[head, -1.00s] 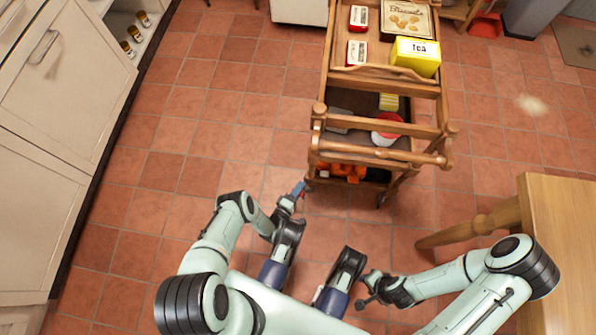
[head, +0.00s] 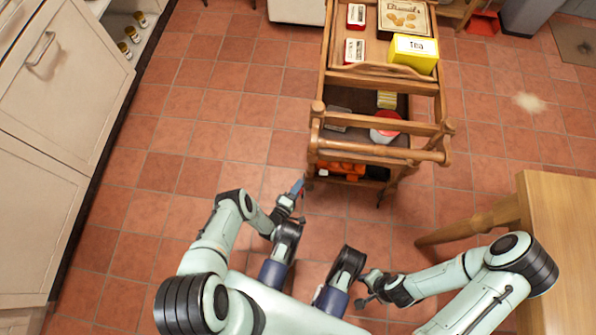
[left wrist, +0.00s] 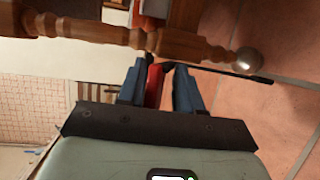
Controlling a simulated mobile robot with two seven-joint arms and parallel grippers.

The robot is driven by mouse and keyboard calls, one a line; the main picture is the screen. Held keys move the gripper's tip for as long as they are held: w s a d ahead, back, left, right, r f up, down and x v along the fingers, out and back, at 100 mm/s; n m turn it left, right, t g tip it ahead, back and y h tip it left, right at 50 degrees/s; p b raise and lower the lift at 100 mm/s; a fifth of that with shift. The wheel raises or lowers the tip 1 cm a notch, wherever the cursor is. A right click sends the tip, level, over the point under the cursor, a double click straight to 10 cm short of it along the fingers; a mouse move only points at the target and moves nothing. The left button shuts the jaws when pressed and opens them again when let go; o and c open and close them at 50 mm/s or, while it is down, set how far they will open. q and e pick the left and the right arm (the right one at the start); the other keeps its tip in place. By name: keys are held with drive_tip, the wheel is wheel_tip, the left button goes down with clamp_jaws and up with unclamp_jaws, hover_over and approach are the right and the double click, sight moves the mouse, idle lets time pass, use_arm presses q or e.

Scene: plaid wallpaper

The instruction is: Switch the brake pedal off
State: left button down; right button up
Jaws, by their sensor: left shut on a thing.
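The wooden serving trolley (head: 432,155) stands ahead of me, with its near end facing me. My left gripper (head: 297,188) is low by the trolley's near left leg. In the left wrist view its blue fingers (left wrist: 159,86) are shut on a red piece, which I take to be the brake pedal (left wrist: 154,85). The turned wooden leg (left wrist: 95,32) crosses just beyond the fingertips. In the head view the pedal cannot be made out. My right gripper (head: 366,290) hangs low at my right front, away from the trolley; its fingers are too small to judge.
The trolley carries a yellow tea box (head: 414,54), a biscuit tin (head: 404,18) and red tins, with more items on lower shelves. A wooden table (head: 565,235) stands at the right. Cabinets (head: 55,110) line the left. Tiled floor between the cabinets and trolley is clear.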

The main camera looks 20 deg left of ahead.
use_arm(q)
drive_tip(key=shift+w+a+r, duration=0.15)
drive_tip(key=shift+w+r, duration=0.3)
drive_tip(key=shift+r, duration=0.1)
drive_tip(key=c, duration=1.2)
unclamp_jaws()
drive_tip(key=shift+t, duration=0.4)
drive_tip(key=shift+s, duration=0.15)
drive_tip(key=shift+s+f, duration=0.15)
drive_tip(key=shift+f, duration=0.05)
